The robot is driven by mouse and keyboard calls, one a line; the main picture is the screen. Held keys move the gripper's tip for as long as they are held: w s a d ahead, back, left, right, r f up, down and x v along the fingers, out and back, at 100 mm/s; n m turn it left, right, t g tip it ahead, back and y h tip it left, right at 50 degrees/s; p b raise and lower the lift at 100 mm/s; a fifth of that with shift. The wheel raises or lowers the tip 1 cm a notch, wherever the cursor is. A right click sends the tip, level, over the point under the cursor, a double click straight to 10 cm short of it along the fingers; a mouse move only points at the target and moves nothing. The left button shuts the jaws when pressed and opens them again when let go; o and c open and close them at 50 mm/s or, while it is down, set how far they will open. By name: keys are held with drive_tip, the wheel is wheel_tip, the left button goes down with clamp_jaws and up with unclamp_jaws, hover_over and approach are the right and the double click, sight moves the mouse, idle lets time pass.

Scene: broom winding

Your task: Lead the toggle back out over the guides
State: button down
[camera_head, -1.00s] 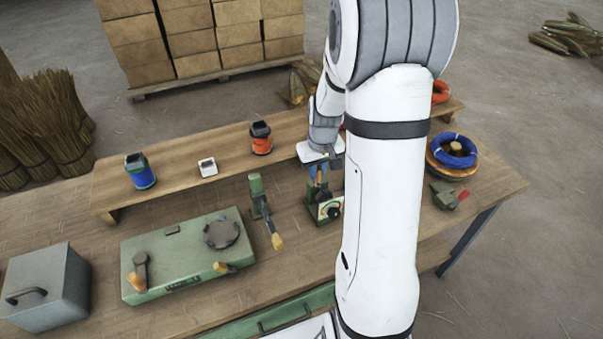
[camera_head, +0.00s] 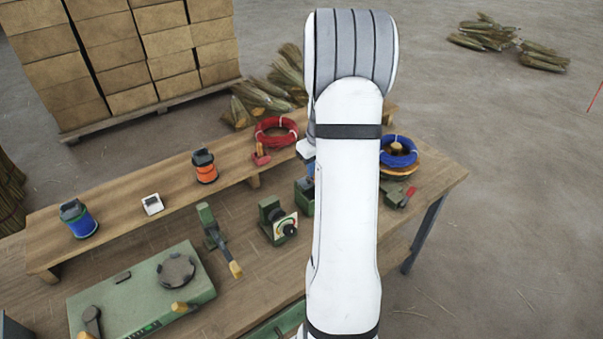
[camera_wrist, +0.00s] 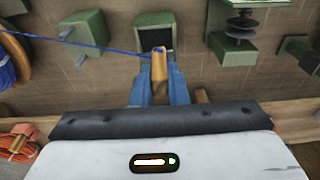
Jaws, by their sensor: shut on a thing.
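In the wrist view my gripper (camera_wrist: 155,88) has blue fingers shut on the wooden toggle (camera_wrist: 159,66). A blue wire (camera_wrist: 35,37) runs from the toggle's far end leftward, across a small green guide block (camera_wrist: 86,28), toward the blue coil (camera_wrist: 6,68) at the left edge. The toggle is in front of an open-topped green box (camera_wrist: 154,32); I cannot tell whether it touches it. A green block with stacked black discs (camera_wrist: 238,28) stands to the right. In the head view my arm hides most of the gripper.
In the head view the blue coil (camera_head: 398,158) sits on its spool at the bench's right. A green unit with a dial (camera_head: 279,224), a lever clamp (camera_head: 218,240) and a flat green machine (camera_head: 140,296) stand leftward. A red coil (camera_head: 276,132) lies on the shelf.

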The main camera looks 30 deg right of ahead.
drive_tip(key=d+p, duration=0.1)
drive_tip(key=d, duration=1.8)
drive_tip(key=shift+w+p, duration=0.3)
drive_tip(key=shift+w, duration=0.05)
